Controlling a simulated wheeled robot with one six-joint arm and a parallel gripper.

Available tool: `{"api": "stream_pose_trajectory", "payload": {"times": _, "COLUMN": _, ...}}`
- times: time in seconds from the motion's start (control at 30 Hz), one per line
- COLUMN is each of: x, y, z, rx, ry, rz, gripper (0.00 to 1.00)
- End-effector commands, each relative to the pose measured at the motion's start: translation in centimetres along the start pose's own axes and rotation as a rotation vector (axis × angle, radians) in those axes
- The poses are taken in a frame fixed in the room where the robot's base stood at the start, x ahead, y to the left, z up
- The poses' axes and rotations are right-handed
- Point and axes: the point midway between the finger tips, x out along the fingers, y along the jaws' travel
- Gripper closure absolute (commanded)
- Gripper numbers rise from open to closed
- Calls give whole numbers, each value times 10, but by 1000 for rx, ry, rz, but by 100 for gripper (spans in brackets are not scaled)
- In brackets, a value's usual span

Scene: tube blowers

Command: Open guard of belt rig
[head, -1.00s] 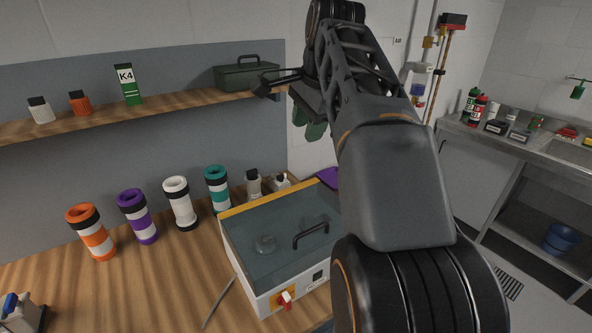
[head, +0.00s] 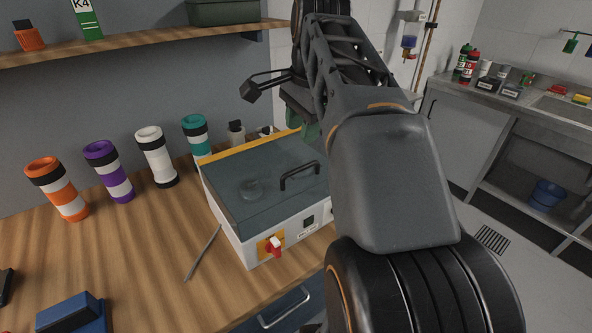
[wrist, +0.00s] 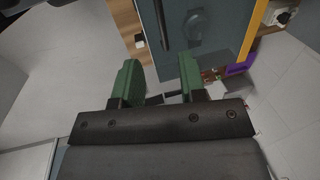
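The belt rig is a white box (head: 285,235) on the wooden bench. Its guard, a dark see-through lid (head: 240,183) with a yellow strip along the back edge, lies down flat over the box. A black bar handle (head: 300,175) stands on the lid. A red switch (head: 274,245) on a yellow plate is on the front. In the wrist view the lid (wrist: 210,45) and the handle (wrist: 162,22) show beyond my fingers. My gripper (wrist: 160,75) has two green fingers spread apart with nothing between them. In the head view my arm hides most of it and the rig's right end.
Orange, purple, white and teal banded tubes (head: 110,172) stand left of the rig. A thin grey rod (head: 203,252) lies beside it. A blue object (head: 72,312) is at the bench front. A shelf (head: 130,45) runs above. A steel sink counter (head: 510,105) stands right.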

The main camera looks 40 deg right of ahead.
Motion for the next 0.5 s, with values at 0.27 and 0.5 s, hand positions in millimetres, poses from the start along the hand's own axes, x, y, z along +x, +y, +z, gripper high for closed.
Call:
{"api": "stream_pose_trajectory", "payload": {"times": 0.27, "x": 57, "y": 1, "z": 0, "rx": 1, "ry": -1, "rz": 2, "gripper": 62}}
{"api": "stream_pose_trajectory", "payload": {"times": 0.5, "x": 91, "y": 0, "z": 0, "rx": 1, "ry": -1, "rz": 0, "gripper": 62}}
